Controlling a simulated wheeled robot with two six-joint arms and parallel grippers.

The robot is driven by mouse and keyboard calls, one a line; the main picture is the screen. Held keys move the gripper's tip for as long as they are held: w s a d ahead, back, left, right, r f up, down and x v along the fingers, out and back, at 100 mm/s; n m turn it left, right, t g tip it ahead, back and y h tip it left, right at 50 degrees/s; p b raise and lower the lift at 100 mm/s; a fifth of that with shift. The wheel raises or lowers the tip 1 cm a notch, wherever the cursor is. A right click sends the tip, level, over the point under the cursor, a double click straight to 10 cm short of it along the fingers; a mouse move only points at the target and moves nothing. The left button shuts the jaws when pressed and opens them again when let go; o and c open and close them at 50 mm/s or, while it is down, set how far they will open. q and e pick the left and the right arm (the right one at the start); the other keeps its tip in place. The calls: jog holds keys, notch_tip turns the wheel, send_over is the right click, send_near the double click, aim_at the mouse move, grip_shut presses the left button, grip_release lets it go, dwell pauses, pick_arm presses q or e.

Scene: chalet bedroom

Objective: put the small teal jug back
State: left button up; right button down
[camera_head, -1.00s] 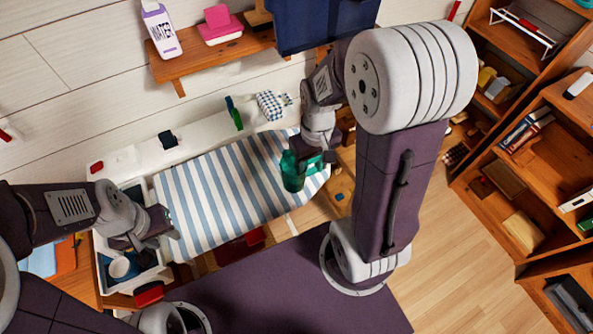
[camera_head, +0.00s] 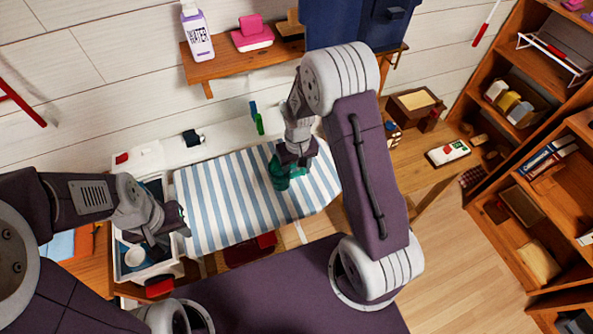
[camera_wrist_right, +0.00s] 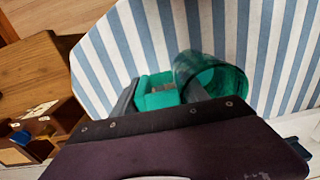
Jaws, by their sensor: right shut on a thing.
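The small teal jug (camera_head: 279,174) is in my right gripper (camera_head: 296,160), over the right part of the blue-and-white striped cloth (camera_head: 225,200). In the right wrist view the jug's open round mouth (camera_wrist_right: 213,74) faces the camera, and the right gripper (camera_wrist_right: 165,90) is shut on its blocky green handle side. Whether the jug touches the cloth cannot be told. My left gripper (camera_head: 172,226) is at the cloth's left edge, beside a white bin (camera_head: 168,268); its finger gap is not clear.
The bin holds a blue-and-white cup (camera_head: 135,256). Bookshelves (camera_head: 500,90) stand at the right. A brown box (camera_head: 415,103) and a white-and-red item (camera_head: 447,152) are on the wooden surface right of the cloth.

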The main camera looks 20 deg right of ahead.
jog(key=shift+w+f, duration=0.15)
jog(key=shift+f, duration=0.6)
jog(key=c, duration=0.6)
grip_release()
notch_tip(320, 180, up, 12)
jog(key=shift+d+r, duration=0.1)
jog(key=shift+r, duration=0.1)
jog(key=shift+t, duration=0.6)
jog(key=s, duration=0.8)
jog(key=s+f, duration=0.1)
jog(key=s, duration=0.4)
jog(key=shift+s+d, duration=0.1)
jog(key=shift+d, duration=0.1)
